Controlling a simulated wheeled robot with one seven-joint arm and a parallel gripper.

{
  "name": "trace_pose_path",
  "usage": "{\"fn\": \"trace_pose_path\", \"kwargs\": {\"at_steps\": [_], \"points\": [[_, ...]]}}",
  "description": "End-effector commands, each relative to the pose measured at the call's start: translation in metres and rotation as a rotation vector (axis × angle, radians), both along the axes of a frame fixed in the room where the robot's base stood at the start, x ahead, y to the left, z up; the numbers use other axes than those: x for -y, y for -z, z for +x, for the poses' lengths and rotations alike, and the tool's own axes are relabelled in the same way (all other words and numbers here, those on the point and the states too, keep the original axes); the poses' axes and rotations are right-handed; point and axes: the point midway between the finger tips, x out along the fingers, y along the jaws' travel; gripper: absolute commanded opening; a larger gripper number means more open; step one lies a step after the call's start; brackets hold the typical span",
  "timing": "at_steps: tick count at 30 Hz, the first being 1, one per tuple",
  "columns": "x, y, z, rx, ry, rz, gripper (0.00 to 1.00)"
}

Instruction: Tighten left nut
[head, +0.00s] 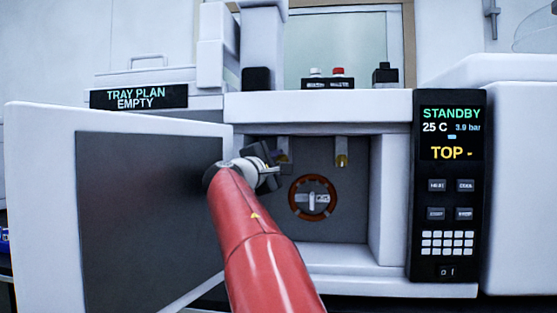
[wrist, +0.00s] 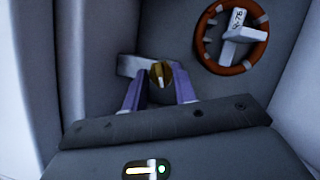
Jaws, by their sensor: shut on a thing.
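The left nut (wrist: 160,74) is a small brass-coloured fitting in the oven's upper left; it shows between my fingertips in the wrist view. In the head view the left nut is mostly hidden behind my gripper (head: 273,166). My gripper (wrist: 159,90) is shut on it, one purple-grey finger on each side. The right nut (head: 341,160) is brass-coloured too and hangs below a grey bracket, apart from my gripper.
A copper-coloured ring coil (head: 313,176) with a white centre piece is on the back wall, close to the right of my gripper. The open door (head: 150,215) stands at left. The control panel (head: 449,190) reads STANDBY, 25 C, 3.9 bar, TOP. Bottles (head: 338,75) stand on top.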

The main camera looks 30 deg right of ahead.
Motion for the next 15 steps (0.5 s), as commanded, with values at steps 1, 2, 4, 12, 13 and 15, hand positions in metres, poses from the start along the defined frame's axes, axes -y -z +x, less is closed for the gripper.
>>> {"fn": "trace_pose_path", "kwargs": {"at_steps": [1, 2, 4, 12, 13, 15], "points": [[-0.0005, -0.0013, 0.0007, 0.022, 0.001, 0.037, 0.05], [-0.0004, -0.0017, 0.0005, 0.037, 0.001, 0.059, 0.05], [-0.0005, -0.002, 0.0006, 0.069, 0.001, 0.106, 0.05], [-0.0004, -0.0016, 0.0008, 0.165, 0.002, 0.249, 0.05], [-0.0003, -0.0014, 0.0008, 0.172, 0.002, 0.261, 0.05], [-0.0002, -0.0013, 0.0006, 0.188, 0.002, 0.284, 0.05]]}}
